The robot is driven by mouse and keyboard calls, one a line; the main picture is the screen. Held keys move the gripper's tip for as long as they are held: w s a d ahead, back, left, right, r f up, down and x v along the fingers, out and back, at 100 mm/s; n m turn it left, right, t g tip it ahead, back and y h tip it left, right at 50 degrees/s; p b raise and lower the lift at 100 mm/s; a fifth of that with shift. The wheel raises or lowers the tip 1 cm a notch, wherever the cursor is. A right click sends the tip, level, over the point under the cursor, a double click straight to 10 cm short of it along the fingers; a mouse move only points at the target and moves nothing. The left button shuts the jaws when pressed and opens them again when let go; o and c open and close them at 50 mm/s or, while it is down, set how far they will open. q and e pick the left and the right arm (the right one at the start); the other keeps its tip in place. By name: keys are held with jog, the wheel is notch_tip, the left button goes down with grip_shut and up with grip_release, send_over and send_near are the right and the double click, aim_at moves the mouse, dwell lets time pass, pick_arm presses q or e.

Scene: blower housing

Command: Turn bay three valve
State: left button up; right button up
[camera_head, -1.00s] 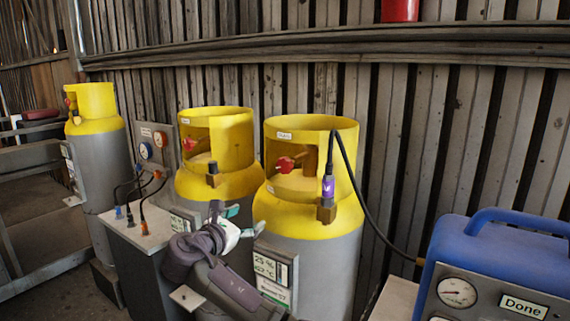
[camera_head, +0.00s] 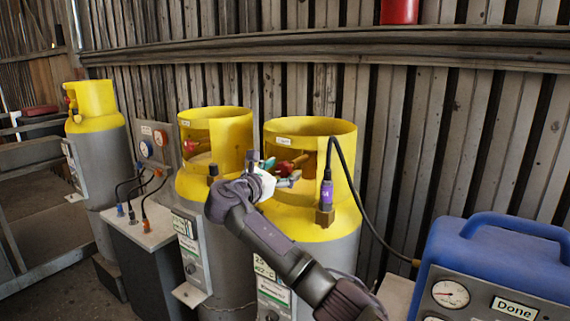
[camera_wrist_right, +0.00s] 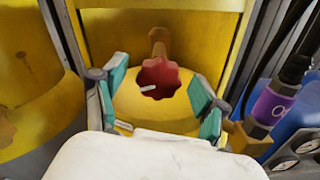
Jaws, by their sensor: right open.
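A red valve knob (camera_wrist_right: 158,78) sits inside the yellow collar of a gas cylinder (camera_head: 310,140), the rightmost of the cylinders in the head view. In the head view the knob (camera_head: 288,167) is partly hidden by my right gripper (camera_head: 281,172). In the right wrist view my right gripper (camera_wrist_right: 156,99) is open, with one teal-padded finger on each side of the knob and apart from it. The knob has a pale mark on its face. My left gripper is not in view.
A black hose with a purple fitting (camera_head: 326,191) rises at this cylinder's right and runs to a blue machine (camera_head: 490,260) labelled "Done". Another yellow-topped cylinder (camera_head: 230,128) stands close on the left. A gauge panel (camera_head: 152,140) and a third cylinder (camera_head: 96,100) stand farther left.

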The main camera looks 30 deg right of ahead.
jog(key=shift+x, duration=0.85)
jog(key=shift+a, duration=0.1)
jog(key=c, duration=1.1)
jog(key=shift+c, duration=0.2)
